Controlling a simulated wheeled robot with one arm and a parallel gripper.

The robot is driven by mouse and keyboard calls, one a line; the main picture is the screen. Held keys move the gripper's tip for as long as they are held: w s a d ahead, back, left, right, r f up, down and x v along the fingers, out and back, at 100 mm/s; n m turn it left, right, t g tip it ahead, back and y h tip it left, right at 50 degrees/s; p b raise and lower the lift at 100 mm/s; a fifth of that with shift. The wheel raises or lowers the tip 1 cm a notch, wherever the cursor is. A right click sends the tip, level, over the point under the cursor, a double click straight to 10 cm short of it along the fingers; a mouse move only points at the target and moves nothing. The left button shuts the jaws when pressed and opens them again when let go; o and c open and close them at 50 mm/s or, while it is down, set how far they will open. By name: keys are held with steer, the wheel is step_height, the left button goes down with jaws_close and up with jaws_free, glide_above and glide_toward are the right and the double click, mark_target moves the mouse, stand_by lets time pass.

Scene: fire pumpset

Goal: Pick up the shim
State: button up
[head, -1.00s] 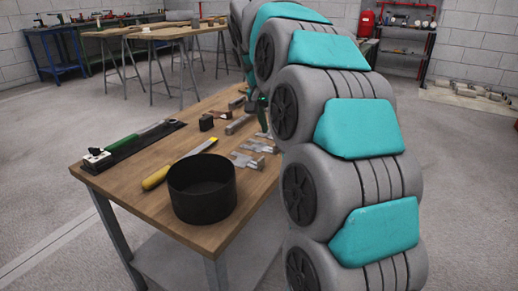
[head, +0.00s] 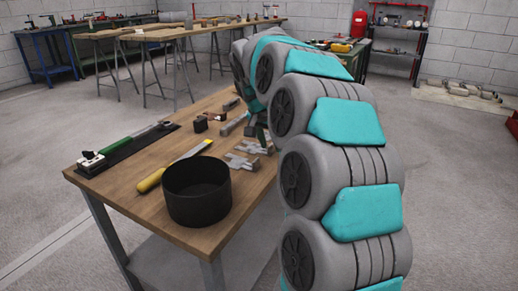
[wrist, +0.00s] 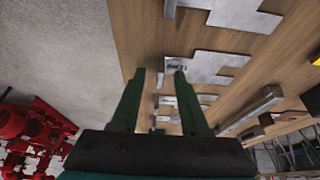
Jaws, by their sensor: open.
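Flat grey metal shims with notched edges lie in a row near the table's right edge. In the head view one shim (head: 240,161) is clear and another (head: 250,147) lies just behind it, partly hidden by my arm. In the wrist view a large shim (wrist: 245,12) is at the top, another (wrist: 207,66) is just right of my fingertips, and smaller-looking ones show behind the right finger. In the head view my gripper (head: 260,132) is mostly hidden by my arm.
On the wooden table (head: 150,212) stand a black round pot (head: 197,195), a yellow-handled tool (head: 172,168), a black strip with a green-handled tool (head: 125,146), a dark block (head: 200,124) and a grey bar (head: 235,124). Red equipment (wrist: 38,135) stands beyond the floor.

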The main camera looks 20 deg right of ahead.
jaws_close()
stand_by(1.4)
